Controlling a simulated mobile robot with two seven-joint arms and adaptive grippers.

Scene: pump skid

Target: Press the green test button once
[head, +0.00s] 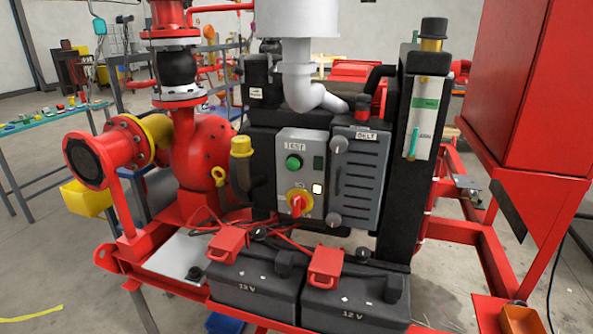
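The green test button (293,162) is a round green cap on the upper left of a grey control box (300,143), under a label reading TEST. A dark rectangular window sits to its right on the same box. Below it is a red rotary switch (298,203) on a yellow plate, with a small white square beside it. Nothing covers the button. Neither of my grippers shows in the head view.
Two black 12 V batteries (253,291) with red terminal covers stand in front of the box. A grey louvred cover (360,180) is to its right. A yellow-capped filler (241,146) and red pump (205,150) are left. A red cabinet (520,80) stands far right.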

